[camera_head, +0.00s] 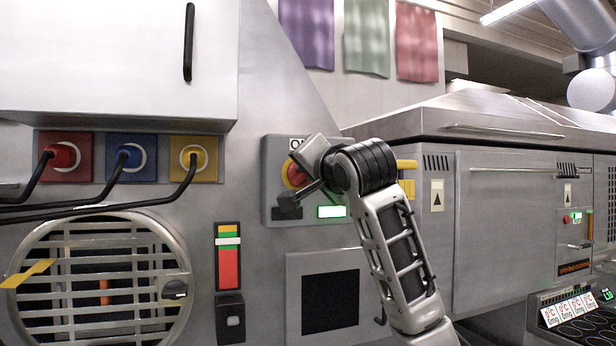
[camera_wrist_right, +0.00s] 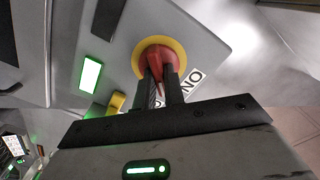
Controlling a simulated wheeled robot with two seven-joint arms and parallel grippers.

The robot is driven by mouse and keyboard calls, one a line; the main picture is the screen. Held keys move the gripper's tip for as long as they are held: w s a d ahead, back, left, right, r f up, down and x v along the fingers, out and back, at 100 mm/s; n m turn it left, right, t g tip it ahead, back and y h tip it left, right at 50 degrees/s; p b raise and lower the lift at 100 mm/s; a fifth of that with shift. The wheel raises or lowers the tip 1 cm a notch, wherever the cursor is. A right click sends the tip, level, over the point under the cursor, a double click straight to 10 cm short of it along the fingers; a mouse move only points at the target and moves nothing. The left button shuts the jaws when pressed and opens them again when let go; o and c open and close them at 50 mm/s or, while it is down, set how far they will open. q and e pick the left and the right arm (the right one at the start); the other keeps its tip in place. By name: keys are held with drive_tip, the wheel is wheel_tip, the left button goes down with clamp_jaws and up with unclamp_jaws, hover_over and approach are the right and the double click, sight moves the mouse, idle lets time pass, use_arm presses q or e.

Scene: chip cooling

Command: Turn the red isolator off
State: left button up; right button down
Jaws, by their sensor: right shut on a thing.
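The red isolator (camera_head: 290,174) is a red rotary knob on a yellow disc, mounted on a grey panel box (camera_head: 273,205) in the head view. My right gripper (camera_head: 305,176) hides most of it there. In the right wrist view, the red isolator (camera_wrist_right: 158,54) shows its raised grip between the two dark fingers of my right gripper (camera_wrist_right: 163,82), which are shut on it. An "ON" label (camera_wrist_right: 194,78) sits beside the knob; part of the lettering is hidden by a finger. My left gripper is not in view.
A green lit indicator (camera_head: 331,212) is below the knob. Red, blue and yellow sockets (camera_head: 75,171) with black cables are at left, above a round grille (camera_head: 80,219).

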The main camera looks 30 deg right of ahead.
drive_tip(key=shift+d+f+m+p, duration=0.1)
drive_tip(key=shift+f+m+p, duration=0.1)
drive_tip(key=shift+m, duration=1.95)
drive_tip(key=shift+f+m+p, duration=0.1)
drive_tip(key=shift+m+p, duration=0.05)
drive_tip(key=shift+m, duration=2.3)
drive_tip(key=c, duration=1.5)
unclamp_jaws()
drive_tip(key=shift+s, duration=0.1)
drive_tip(key=b+v, duration=0.2)
drive_tip(key=v, duration=1.3)
drive_tip(key=shift+s+r, duration=0.1)
drive_tip(key=shift+s, duration=0.3)
